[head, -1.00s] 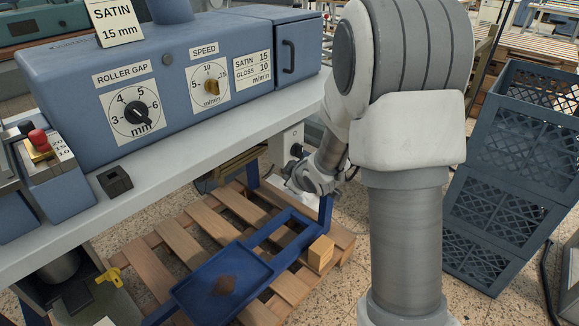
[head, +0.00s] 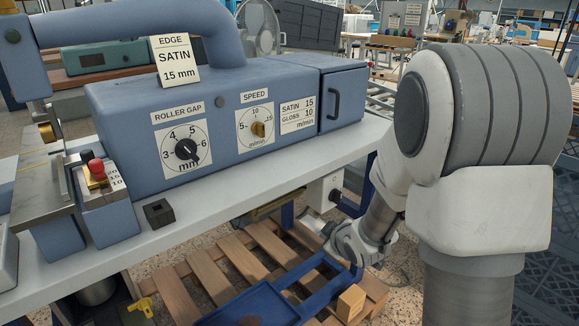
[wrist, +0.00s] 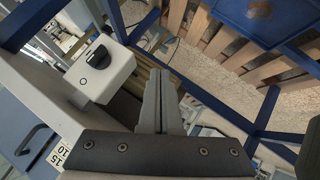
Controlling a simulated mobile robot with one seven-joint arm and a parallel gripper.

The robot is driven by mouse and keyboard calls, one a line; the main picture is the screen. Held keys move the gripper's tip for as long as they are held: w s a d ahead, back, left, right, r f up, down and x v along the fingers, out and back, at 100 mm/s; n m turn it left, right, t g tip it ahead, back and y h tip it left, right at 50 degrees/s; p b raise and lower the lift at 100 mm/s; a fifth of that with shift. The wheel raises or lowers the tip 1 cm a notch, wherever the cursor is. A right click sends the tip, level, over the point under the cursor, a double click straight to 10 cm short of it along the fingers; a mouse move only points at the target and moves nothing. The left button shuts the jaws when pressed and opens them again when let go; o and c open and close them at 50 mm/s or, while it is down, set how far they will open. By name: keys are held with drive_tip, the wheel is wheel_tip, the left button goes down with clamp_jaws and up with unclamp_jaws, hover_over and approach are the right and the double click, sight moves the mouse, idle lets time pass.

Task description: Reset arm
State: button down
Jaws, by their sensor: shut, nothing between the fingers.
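My gripper (wrist: 160,78) shows in the wrist view with its grey fingers together and nothing between them. In the head view my arm (head: 478,165) fills the right side and bends down beyond the bench edge. Its wrist end (head: 352,243) hangs low, above the pallet area, and the fingertips are hard to make out there. In the wrist view a white box with a black knob (wrist: 99,68) stands left of the fingers. The gripper appears apart from it, though the exact gap cannot be told.
The blue foil machine (head: 225,145) stands on the white bench (head: 255,185). A small black block (head: 158,214) lies on the bench. Below are a wooden pallet (head: 210,275), a blue tray frame (head: 255,305) and a wooden block (head: 350,303). Blue crates (head: 555,210) stand at right.

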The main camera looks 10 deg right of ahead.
drive_tip(key=s+d+r+m+g+h, duration=0.2)
drive_tip(key=s+r+m, duration=0.3)
drive_tip(key=s+r, duration=0.65)
drive_tip(key=s+a+r+m+g+y, duration=0.1)
drive_tip(key=s+a+r+m, duration=0.1)
drive_tip(key=s, duration=0.6)
drive_tip(key=s+a+r+m+g, duration=0.2)
drive_tip(key=s+r, duration=0.1)
drive_tip(key=s, duration=0.5)
wheel_tip(320, 180, up, 22)
drive_tip(key=p, duration=2.2)
drive_tip(key=shift+r+p, duration=0.25)
drive_tip(key=shift+p, duration=0.15)
